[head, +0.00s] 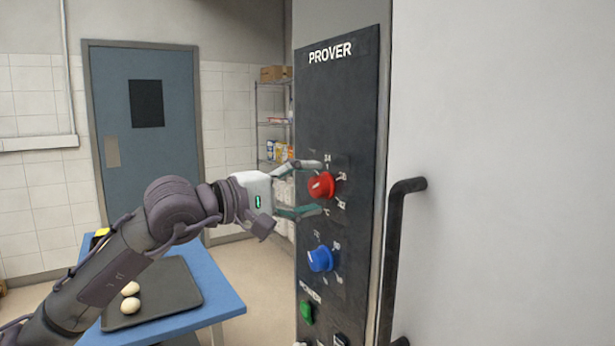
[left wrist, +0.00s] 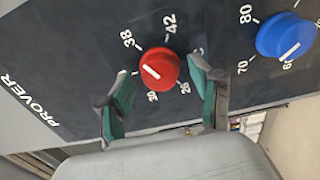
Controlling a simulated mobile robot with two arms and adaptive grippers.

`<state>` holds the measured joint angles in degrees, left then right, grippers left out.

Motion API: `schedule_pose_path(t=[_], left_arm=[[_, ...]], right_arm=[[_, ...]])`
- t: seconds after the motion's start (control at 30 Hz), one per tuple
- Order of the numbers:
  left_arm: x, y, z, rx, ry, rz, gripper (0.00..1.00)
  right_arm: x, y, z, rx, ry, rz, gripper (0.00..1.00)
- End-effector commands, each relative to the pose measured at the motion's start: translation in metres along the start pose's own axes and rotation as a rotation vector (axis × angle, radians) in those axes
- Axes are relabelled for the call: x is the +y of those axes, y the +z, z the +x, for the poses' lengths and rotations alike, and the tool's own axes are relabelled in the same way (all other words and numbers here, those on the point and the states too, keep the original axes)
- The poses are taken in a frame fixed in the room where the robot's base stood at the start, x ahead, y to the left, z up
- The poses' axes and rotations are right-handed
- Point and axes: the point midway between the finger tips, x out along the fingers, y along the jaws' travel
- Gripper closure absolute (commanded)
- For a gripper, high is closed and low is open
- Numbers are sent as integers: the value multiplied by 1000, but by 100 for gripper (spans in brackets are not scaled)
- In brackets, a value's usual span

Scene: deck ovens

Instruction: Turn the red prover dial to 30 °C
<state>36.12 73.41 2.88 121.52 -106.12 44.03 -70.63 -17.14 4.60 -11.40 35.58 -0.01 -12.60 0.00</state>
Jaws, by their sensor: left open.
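The red prover dial (head: 321,186) sits on the dark PROVER panel (head: 340,110), above the blue dial (head: 320,258). It also shows in the left wrist view (left wrist: 160,69), with a white pointer line and numbers around it; 38 and 42 read clearly. The pointer sits toward the left of the knob there; I cannot tell its exact reading. My left gripper (head: 312,187) is open, with one green-padded finger on each side of the red dial. In the left wrist view, its fingers (left wrist: 160,80) flank the knob; contact cannot be told. My right gripper is out of view.
A green switch (head: 306,312) is lower on the panel. A black door handle (head: 392,250) stands out to the right. A blue table (head: 222,290) with a dark tray (head: 180,290) of pale dough balls is at lower left. Shelves (head: 272,115) stand behind.

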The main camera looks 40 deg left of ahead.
Motion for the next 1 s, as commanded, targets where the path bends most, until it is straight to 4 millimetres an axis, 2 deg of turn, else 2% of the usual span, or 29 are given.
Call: schedule_pose_path(t=[0.23, 0.5, 0.6, 1.0], left_arm=[[-1, 0, 0, 0, 0, -1, 37], [-1, 0, 0, 0, 0, -1, 82], [-1, 0, 0, 0, -1, -1, 96], [-1, 0, 1, 0, 0, -91, 96]], right_arm=[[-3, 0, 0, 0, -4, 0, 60], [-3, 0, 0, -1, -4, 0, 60], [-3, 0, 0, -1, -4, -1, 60], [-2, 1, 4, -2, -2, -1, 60]])
